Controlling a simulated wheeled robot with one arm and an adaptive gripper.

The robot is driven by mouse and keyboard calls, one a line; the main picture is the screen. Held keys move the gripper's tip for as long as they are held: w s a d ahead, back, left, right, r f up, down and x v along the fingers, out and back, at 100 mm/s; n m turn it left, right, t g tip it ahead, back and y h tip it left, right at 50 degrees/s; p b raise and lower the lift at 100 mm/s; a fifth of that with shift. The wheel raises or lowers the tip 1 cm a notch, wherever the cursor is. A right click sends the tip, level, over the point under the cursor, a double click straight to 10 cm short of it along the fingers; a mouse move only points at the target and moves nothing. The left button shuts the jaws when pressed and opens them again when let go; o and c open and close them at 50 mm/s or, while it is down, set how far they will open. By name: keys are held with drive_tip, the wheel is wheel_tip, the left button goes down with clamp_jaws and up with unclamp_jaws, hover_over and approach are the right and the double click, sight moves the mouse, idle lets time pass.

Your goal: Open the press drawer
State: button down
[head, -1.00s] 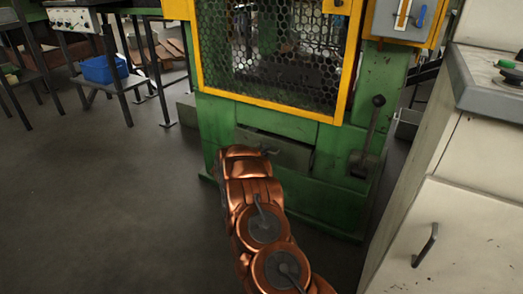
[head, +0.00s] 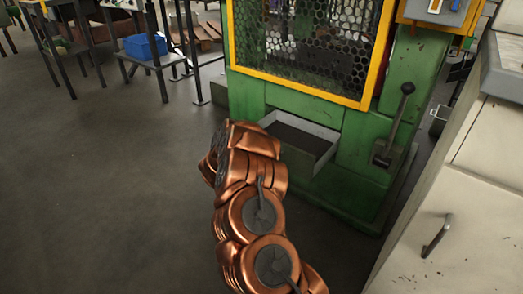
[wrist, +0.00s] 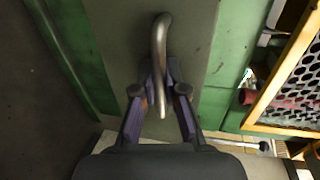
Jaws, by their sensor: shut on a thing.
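The press drawer (head: 317,142) is pulled out of the green press (head: 345,175) in the head view, its inside and light rim showing. In the wrist view its grey front (wrist: 120,40) faces me, with a curved metal handle (wrist: 160,45) on it. My gripper (wrist: 160,92) is shut on the handle, its two fingers on either side of the bar. In the head view my arm hides the gripper, the handle and part of the drawer front.
The press has a yellow-framed mesh guard (head: 310,45) above the drawer and a black-knobbed lever (head: 397,120) to the right. A white cabinet (head: 440,200) stands at the right. A blue bin (head: 145,46) is at the back left. The floor (head: 90,170) at left is clear.

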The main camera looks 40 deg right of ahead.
drive_tip(key=shift+s, duration=0.1)
drive_tip(key=c, duration=1.5)
unclamp_jaws()
drive_tip(key=shift+a, duration=0.15)
drive_tip(key=v, duration=1.1)
drive_tip(key=shift+a, duration=0.4)
